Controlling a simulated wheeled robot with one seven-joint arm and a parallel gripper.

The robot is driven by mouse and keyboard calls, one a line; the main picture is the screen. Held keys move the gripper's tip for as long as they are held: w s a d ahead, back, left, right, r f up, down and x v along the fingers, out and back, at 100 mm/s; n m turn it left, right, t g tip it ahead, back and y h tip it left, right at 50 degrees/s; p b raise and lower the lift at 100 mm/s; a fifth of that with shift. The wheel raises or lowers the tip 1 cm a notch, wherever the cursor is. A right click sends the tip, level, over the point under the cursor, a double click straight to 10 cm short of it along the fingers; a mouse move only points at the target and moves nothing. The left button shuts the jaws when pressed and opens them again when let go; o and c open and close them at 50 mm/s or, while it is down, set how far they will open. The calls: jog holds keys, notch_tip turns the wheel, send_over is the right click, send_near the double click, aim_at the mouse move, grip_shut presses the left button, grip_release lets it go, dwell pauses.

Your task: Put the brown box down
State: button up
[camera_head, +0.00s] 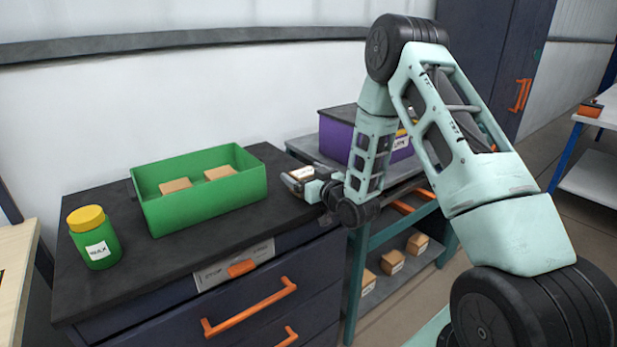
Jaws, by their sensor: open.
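A small brown box (301,173) with a white label is at my gripper, over the right end of the dark cabinet top (285,215). My gripper (296,184) is open, with its fingers at the box's near side. The fingers and wrist hide part of the box. I cannot tell whether the box touches the fingers or rests fully on the top. Two more brown boxes (175,186) (220,172) lie inside the green bin (205,207) on the cabinet top.
A green jar with a yellow lid (94,238) stands left of the green bin. The cabinet top's front strip is clear.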

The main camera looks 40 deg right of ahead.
jog(key=s+b, duration=0.3)
jog(key=s, duration=0.9)
jog(key=s+a+n+g+y, duration=0.15)
jog(key=a+g, duration=0.35)
jog(key=a, duration=0.5)
jog(key=s+a+n+g+y, duration=0.1)
jog(key=s+a+n+g, duration=0.3)
jog(key=a, duration=0.7)
jog(key=s+a+r+n+g+h, duration=0.1)
jog(key=s+a+g, duration=0.3)
jog(key=s, duration=0.7)
jog(key=s+a+r+g+h, duration=0.1)
jog(key=s+a+r+g, duration=0.2)
jog(key=s, duration=0.8)
jog(key=shift+a+n+g, duration=0.35)
jog(key=shift+a+g, duration=0.05)
jog(key=shift+g, duration=0.6)
jog(key=shift+h, duration=0.25)
